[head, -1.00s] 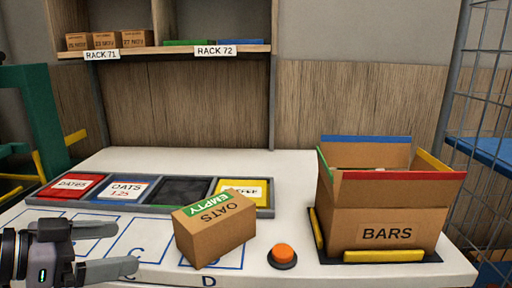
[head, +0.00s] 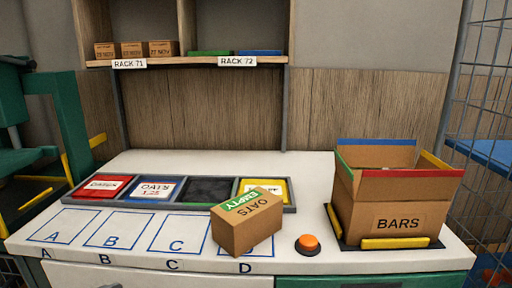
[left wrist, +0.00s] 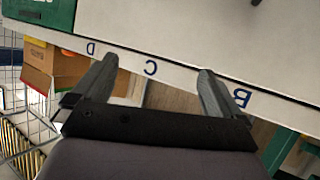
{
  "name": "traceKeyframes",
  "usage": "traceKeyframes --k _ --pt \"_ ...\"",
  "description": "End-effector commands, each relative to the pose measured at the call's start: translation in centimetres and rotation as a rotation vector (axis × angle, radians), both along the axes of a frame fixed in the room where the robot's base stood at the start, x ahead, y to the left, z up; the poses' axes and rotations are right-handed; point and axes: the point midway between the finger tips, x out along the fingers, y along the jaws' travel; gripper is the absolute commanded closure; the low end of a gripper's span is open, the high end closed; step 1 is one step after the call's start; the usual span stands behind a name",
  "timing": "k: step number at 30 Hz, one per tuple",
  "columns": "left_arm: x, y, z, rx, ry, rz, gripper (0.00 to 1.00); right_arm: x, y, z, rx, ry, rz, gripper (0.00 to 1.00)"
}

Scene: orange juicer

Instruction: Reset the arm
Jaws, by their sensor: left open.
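My left gripper is out of the head view. In the left wrist view my left gripper (left wrist: 155,85) is open, with nothing between its fingers, in front of the table's front edge near the letters C and B. My right gripper shows in neither view. A brown box (head: 246,222) marked OATS with a green EMPTY label sits on the white table (head: 310,175), tilted in the picture, around spot D. An orange button (head: 307,244) is just right of it.
An open BARS carton (head: 395,215) stands at the right in a black and yellow holder. A shelf (head: 185,61) holds small boxes. A wire cage (head: 475,120) stands at right.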

Motion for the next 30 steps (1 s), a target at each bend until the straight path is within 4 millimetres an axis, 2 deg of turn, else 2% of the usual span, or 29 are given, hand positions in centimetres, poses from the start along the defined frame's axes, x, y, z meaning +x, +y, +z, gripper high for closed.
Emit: traceKeyframes --k 1,6,9,12,15,18,30 --pt "-1.0 -0.2 -2.2 -0.006 0.033 0.048 0.0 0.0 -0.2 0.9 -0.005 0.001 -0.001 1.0" --pt "-5.2 -0.9 -9.2 0.039 0.096 0.183 0.0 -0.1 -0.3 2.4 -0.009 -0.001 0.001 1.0" --pt "-8.6 -1.9 -12.5 0.079 0.127 0.234 0.0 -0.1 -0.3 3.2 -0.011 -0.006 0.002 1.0" --pt "-11.7 -2.9 -14.6 0.116 0.15 0.261 0.0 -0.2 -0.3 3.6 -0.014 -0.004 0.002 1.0" --pt "-13.9 -3.8 -15.8 0.146 0.163 0.271 0.0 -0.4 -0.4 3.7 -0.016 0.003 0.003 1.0" --pt "-15.2 -4.3 -16.5 0.164 0.168 0.274 0.0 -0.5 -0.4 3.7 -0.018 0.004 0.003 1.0" --pt "-15.5 -4.5 -16.7 0.168 0.17 0.275 0.0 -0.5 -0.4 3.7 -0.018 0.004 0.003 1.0"
